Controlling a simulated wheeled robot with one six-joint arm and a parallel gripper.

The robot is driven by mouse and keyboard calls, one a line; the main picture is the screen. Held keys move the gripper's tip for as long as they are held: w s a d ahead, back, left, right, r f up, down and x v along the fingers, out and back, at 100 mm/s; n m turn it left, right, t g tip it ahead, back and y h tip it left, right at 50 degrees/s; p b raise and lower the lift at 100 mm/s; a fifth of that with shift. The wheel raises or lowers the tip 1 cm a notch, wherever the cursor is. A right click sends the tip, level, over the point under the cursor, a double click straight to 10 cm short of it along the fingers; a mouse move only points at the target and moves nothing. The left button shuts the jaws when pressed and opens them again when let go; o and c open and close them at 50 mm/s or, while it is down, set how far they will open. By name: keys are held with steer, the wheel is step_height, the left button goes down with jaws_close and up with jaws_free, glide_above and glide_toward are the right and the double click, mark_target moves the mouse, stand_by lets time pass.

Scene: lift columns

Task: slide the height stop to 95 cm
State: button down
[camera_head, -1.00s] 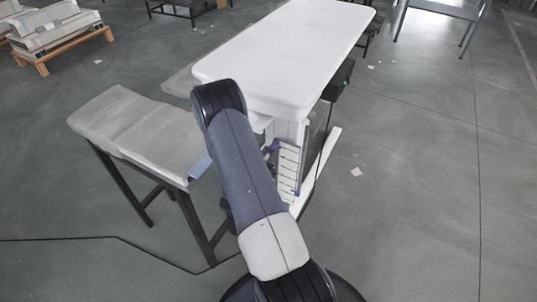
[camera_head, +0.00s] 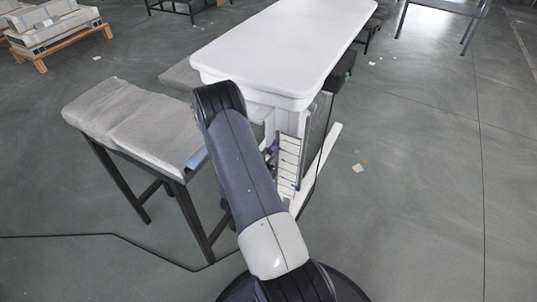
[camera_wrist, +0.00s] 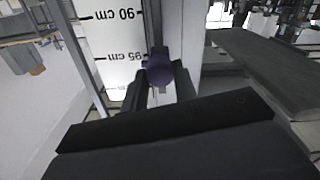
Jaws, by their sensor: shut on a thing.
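The height stop, a round purple knob (camera_wrist: 160,70), sits in the wrist view beside a white scale (camera_wrist: 118,45) with upside-down black markings. My gripper (camera_wrist: 161,78) is shut on the knob, one dark finger on each side. The knob is about level with the 95 cm mark; I cannot tell the exact alignment. The 90 cm mark is higher in the picture. In the head view the scale (camera_head: 289,158) stands below the white tabletop (camera_head: 290,45), with a bit of purple (camera_head: 272,147) beside it. My arm hides the gripper there.
A grey-topped bench (camera_head: 130,120) on dark legs stands to the left of the column. A pallet with boxes (camera_head: 50,35) is at the far left. A thin dark cable lies on the floor. The floor on the right is mostly clear.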

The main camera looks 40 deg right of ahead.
steer(key=shift+f, duration=0.5)
steer(key=c, duration=1.1)
jaws_free()
steer(key=p+v, duration=0.1)
steer(key=v, duration=1)
steer(key=shift+d, duration=0.1)
